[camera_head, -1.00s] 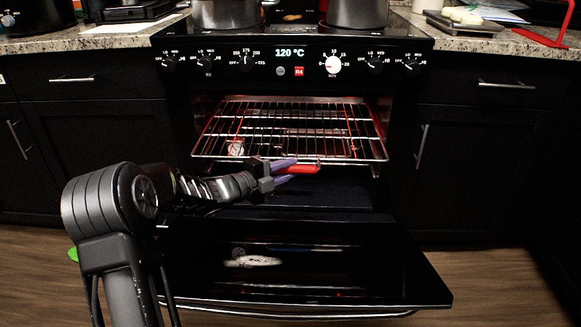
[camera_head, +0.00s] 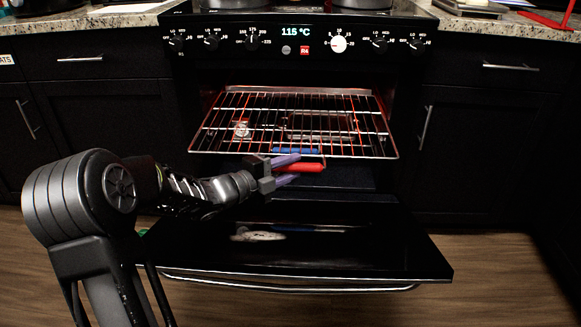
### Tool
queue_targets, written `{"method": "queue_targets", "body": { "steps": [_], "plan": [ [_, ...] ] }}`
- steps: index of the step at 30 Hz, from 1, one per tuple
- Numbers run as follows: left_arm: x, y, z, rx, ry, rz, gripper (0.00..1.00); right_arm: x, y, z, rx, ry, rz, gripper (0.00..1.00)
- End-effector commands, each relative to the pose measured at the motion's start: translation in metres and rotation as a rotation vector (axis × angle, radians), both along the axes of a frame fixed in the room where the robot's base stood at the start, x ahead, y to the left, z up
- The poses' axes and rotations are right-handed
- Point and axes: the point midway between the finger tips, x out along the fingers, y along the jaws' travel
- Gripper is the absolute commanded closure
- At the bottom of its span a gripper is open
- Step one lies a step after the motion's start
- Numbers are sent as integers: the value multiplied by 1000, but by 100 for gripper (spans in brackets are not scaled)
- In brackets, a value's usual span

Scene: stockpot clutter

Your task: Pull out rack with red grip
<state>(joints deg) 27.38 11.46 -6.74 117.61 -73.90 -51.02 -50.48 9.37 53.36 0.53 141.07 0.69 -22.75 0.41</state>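The wire rack (camera_head: 365,156) is partly out of the open oven, level, with its front edge past the opening. Its red grip (camera_head: 311,167) hangs at the middle of the front edge. My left gripper (camera_head: 287,169) has its purple fingers above and below the left end of the red grip and appears shut on it. The fingers hide that end. My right gripper is not in view.
The oven door (camera_head: 400,255) is folded down below the rack. A blue bar (camera_head: 296,150) shows through the wires, behind the red grip. A small round dial (camera_head: 241,129) is at the rack's left. Pots (camera_head: 232,3) stand on the stovetop.

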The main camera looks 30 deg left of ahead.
Motion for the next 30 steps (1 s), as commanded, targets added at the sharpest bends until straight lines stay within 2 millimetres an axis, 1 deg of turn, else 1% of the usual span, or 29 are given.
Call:
{"method": "queue_targets", "body": {
  "steps": [1,3,4,11,14,17,27,30],
  "plan": [
    [0,0,0,0,0,0,63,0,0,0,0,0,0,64],
    [0,0,0,0,-1,-1,57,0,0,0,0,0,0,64],
    [0,0,0,0,-1,-1,56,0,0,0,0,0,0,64],
    [0,0,1,0,-1,-1,56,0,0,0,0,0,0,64],
    [-3,1,2,0,-1,0,56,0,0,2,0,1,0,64],
    [-12,4,4,-1,-2,0,56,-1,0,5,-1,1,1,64],
    [-62,23,12,0,-1,2,56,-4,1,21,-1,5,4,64],
    [-70,25,12,-1,-1,0,56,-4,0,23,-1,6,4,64]
  ]
}}
